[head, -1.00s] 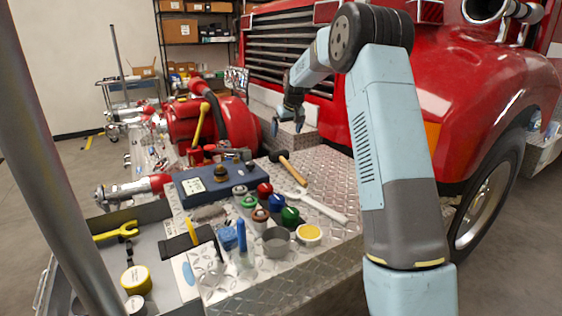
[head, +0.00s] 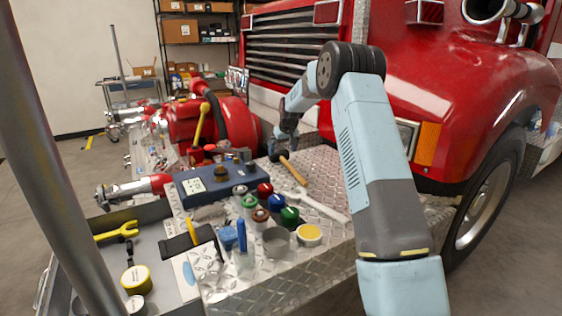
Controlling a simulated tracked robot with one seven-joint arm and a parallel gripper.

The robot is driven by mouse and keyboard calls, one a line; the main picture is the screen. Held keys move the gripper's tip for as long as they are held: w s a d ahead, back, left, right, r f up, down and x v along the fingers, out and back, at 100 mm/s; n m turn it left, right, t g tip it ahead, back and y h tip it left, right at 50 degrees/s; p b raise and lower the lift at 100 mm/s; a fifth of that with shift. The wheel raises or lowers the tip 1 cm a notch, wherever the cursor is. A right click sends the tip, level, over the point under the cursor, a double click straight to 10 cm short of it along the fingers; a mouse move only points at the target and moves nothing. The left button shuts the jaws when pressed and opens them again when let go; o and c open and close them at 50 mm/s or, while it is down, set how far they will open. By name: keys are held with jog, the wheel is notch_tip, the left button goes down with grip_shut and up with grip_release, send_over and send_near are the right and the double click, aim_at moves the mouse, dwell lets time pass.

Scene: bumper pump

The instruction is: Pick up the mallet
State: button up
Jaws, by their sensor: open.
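The mallet (head: 292,171) lies on the diamond-plate bumper top in the head view. It has a black head at the far left end and a light wooden handle with a dark band, slanting toward the near right. My gripper (head: 283,147) is open and points down just behind and above the mallet's head. I cannot tell whether the fingers touch the head or stand around it. The fingertips are small and partly merge with the dark mallet head.
A white wrench-like tool (head: 320,206) lies in front of the mallet. Several coloured caps, including a red one (head: 264,190), and a dark blue case (head: 207,184) stand to the left. The red pump (head: 213,125) is behind left. The truck's grille (head: 290,48) rises behind my arm.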

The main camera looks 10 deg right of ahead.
aim_at(281, 154)
jog(key=x, duration=0.5)
jog(key=shift+c, duration=0.2)
jog(key=shift+r, duration=0.1)
jog(key=c, duration=1.2)
